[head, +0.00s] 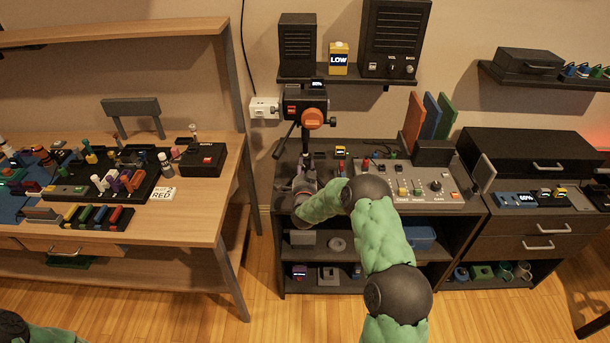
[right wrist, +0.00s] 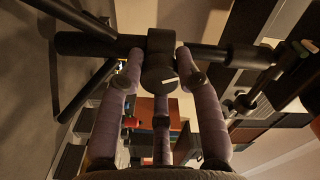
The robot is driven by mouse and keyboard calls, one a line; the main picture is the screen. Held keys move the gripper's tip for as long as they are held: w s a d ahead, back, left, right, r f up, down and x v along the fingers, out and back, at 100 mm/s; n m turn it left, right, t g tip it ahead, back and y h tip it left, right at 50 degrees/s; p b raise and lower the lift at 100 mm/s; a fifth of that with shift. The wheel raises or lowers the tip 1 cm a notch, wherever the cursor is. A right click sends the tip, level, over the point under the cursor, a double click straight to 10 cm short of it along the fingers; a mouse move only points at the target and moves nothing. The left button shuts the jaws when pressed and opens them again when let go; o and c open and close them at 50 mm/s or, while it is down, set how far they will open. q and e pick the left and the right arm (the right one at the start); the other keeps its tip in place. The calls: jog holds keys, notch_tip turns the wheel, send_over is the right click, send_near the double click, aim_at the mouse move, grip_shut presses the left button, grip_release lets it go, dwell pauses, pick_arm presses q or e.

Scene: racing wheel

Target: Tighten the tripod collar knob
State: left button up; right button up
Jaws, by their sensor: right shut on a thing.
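The tripod (head: 307,135) stands on the middle bench with a dark device and an orange round part at its top. My right gripper (head: 304,196) reaches its lower column from the front; my own arm hides part of this. In the right wrist view, the dark collar knob (right wrist: 160,68) with a small white mark sits on the tripod's dark tube (right wrist: 95,44). The purple fingers of my right gripper (right wrist: 160,58) are shut on the knob, with tips on both sides of it. Only a piece of my left arm shows at the bottom left; its gripper is out of view.
A control panel (head: 430,190) with knobs and sliders lies right of the tripod on the bench. Upright boards (head: 432,118) stand behind it. A wooden desk (head: 215,190) with many small items is at the left, and a dark drawer cabinet (head: 530,225) at the right.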

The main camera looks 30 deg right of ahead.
jog(key=shift+d+r+m+b, duration=0.1)
jog(key=shift+m+b, duration=1.05)
jog(key=shift+d+r+m+b, duration=0.1)
jog(key=shift+m+b, duration=1)
jog(key=shift+m, duration=0.05)
jog(key=o, duration=1.1)
jog(key=shift+d, duration=0.1)
jog(key=shift+o, duration=0.2)
jog(key=shift+f, duration=0.1)
jog(key=shift+s+a, duration=0.1)
jog(key=shift+a, duration=0.1)
jog(key=shift+s+a, duration=0.2)
jog(key=shift+s, duration=0.1)
jog(key=v, duration=1.1)
